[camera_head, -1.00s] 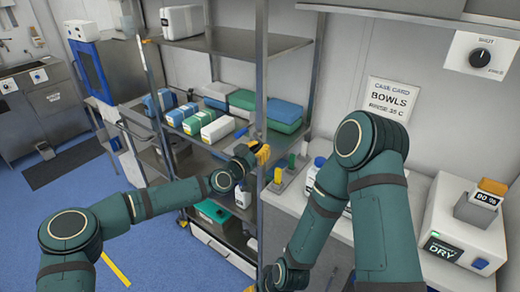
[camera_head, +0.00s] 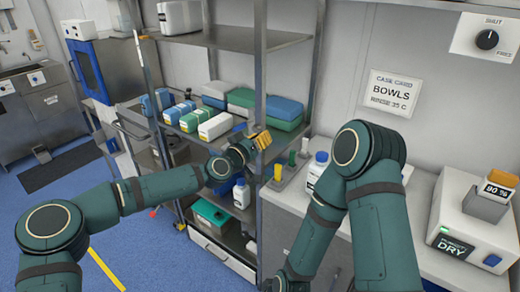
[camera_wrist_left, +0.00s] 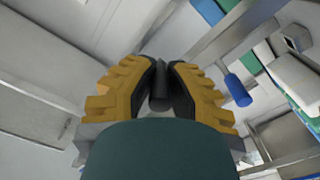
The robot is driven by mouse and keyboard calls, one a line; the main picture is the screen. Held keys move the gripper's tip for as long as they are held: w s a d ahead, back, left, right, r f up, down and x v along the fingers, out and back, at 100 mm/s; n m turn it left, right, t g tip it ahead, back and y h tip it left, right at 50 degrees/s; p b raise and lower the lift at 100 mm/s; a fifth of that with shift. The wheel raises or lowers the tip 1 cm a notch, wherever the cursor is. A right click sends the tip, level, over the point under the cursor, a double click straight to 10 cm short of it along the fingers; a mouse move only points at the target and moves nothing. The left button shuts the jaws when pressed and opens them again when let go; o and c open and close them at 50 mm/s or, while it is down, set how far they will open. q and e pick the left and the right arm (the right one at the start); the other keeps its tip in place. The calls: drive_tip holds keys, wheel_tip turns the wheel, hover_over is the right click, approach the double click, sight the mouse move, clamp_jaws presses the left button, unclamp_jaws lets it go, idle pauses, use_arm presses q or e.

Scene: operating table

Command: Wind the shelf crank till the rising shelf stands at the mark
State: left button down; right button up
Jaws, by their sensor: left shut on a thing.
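My left gripper (camera_head: 262,139) is at the front post of the metal shelf rack, its yellow fingers shut. In the left wrist view its fingers (camera_wrist_left: 160,80) close around a dark cylindrical grip (camera_wrist_left: 159,98), which looks like the crank's handle; the rest of the crank is hidden. The middle shelf (camera_head: 181,128), which may be the rising one, carries several white, green and blue boxes (camera_head: 215,125). A pale upright strip with an orange band (camera_head: 143,37) stands at the rack's left; I cannot tell whether it is the mark. My right gripper is outside the picture.
A blue cylinder (camera_wrist_left: 238,90) sits near the left fingers. A white bottle (camera_head: 241,194) and a green bin (camera_head: 211,213) are on the lower shelf. A counter at right holds another bottle (camera_head: 317,170) and a white device (camera_head: 470,225). Blue floor lies open at left.

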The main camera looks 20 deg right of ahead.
sight(256, 126)
use_arm(q)
drive_tip(key=r+n+b, duration=0.1)
drive_tip(key=n+b, duration=0.1)
drive_tip(key=shift+n, duration=0.4)
drive_tip(key=shift+w+a+r+n+b, duration=0.1)
drive_tip(key=shift+r+n+b, duration=0.15)
drive_tip(key=shift+n+b, duration=0.2)
drive_tip(key=n+b, duration=0.1)
drive_tip(key=r+n, duration=0.1)
drive_tip(key=n, duration=0.1)
drive_tip(key=shift+w+a+r+n+b, duration=0.15)
drive_tip(key=shift+w+n+b, duration=0.1)
drive_tip(key=shift+b, duration=0.15)
drive_tip(key=shift+w+a+r+n+b, duration=0.15)
drive_tip(key=shift+r+n+b, duration=0.2)
drive_tip(key=shift+n, duration=0.6)
drive_tip(key=shift+w+a+r+n+b, duration=0.15)
drive_tip(key=shift+r+n+b, duration=0.15)
drive_tip(key=shift+n, duration=0.65)
drive_tip(key=c, duration=0.9)
unclamp_jaws()
drive_tip(key=shift+f, duration=0.1)
